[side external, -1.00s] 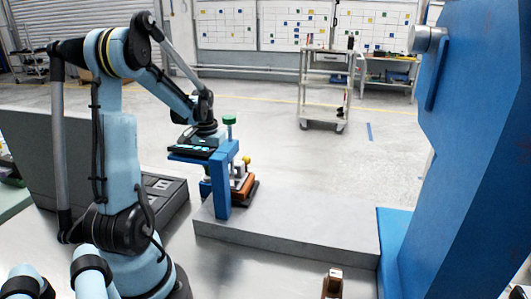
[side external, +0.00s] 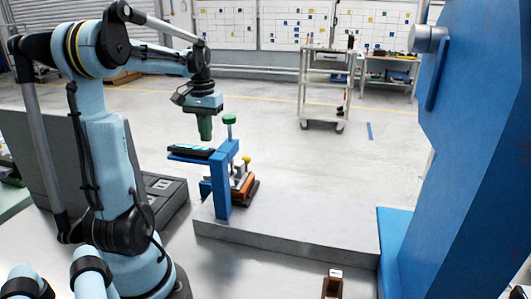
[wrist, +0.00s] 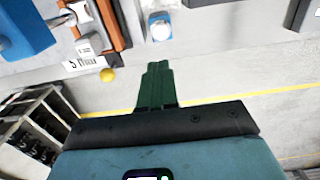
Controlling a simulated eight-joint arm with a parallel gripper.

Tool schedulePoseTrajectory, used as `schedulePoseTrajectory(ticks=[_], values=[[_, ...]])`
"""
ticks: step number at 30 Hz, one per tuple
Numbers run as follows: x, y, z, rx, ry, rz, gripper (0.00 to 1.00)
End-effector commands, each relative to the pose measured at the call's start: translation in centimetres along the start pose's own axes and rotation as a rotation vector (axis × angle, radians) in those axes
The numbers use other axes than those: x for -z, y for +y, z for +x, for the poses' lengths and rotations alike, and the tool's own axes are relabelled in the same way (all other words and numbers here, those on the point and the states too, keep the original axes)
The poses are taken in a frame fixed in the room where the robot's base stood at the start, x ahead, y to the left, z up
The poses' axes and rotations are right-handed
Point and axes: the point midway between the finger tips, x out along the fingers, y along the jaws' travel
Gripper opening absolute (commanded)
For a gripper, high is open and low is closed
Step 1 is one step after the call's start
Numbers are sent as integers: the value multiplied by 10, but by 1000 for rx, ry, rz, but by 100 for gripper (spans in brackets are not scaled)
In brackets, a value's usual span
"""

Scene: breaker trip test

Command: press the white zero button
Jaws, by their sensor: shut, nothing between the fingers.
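My gripper (side external: 205,137) has dark green fingers, pointing down and shut with nothing between them. In the side view it hangs above a black panel with pale cyan keys (side external: 191,152) on a blue stand (side external: 222,185), with a gap between. No white zero button can be picked out there. In the wrist view the fingers (wrist: 158,66) show together at the centre. Just beyond their tips is a small white round part (wrist: 160,31); I cannot read any mark on it or tell whether it is the button.
A green knob (side external: 229,119) rises close to the right of my gripper. The grey slab (side external: 300,225) is clear to the right. A large blue structure (side external: 470,150) fills the right side.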

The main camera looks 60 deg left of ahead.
Motion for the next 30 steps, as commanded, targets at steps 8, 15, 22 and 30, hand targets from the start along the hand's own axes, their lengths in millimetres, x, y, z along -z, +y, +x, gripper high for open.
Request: schedulePoseTrajectory(ticks=[8, 15, 22, 30], values=[[-1, 0, -30, 0, 0, 0, 0], [-1, 0, -35, 0, -1, 0, 0], [-1, 0, -34, 0, -1, 0, 0], [-1, 0, -34, 0, 0, 1, 0]])
